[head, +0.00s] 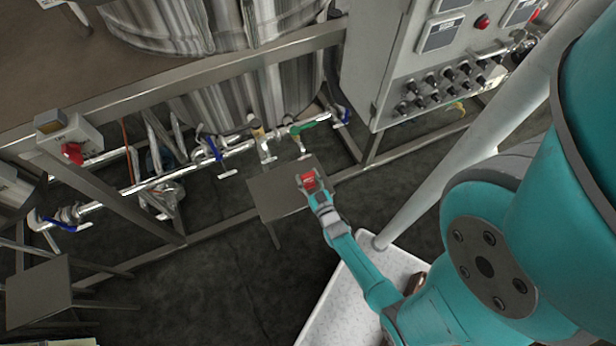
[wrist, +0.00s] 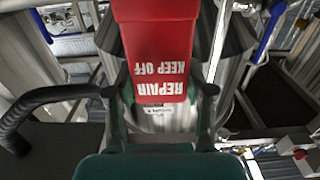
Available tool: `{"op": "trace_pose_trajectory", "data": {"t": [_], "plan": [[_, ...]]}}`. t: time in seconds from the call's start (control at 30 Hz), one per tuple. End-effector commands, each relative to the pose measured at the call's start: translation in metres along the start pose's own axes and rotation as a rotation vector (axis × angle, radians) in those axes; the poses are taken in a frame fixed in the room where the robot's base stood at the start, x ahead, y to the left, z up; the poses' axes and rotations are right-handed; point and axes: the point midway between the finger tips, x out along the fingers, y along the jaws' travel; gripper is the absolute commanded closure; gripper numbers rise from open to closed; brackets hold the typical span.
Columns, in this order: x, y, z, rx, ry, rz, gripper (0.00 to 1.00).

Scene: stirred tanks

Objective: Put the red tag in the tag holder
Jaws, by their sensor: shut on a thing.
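The red tag (head: 308,179) is in my gripper (head: 312,190) in the head view, in front of or above a small grey plate-topped stand. In the wrist view the red tag (wrist: 160,45) hangs between the two fingers of my gripper (wrist: 160,92), with white upside-down lettering reading "REPAIR KEEP OFF". The fingers are shut on its sides. The tag covers much of what lies behind it in the wrist view. I cannot pick out the tag holder for sure in either view.
The grey stand (head: 268,199) is close to the gripper. Behind it run pipes with a green-handled valve (head: 310,126) and blue-handled valves (head: 213,149), below steel tanks (head: 245,95). A control cabinet (head: 385,50) and a pale slanted post (head: 470,135) stand to the right.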

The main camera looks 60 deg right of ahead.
Motion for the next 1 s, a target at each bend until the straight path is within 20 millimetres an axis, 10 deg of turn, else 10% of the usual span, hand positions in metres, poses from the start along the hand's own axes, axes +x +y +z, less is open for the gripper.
{"op": "trace_pose_trajectory", "data": {"t": [0.1,0.13,0.2,0.63,1.0], "plan": [[0.0,0.0,0.003,0.0,0.001,0.0,0.84],[0.0,0.0,0.002,0.0,0.001,0.0,0.4],[0.0,0.0,0.002,0.0,0.001,0.0,0.23],[-0.003,0.0,0.0,0.0,-0.002,0.0,0.22],[-0.07,0.0,0.0,0.0,-0.002,0.001,0.22]]}}
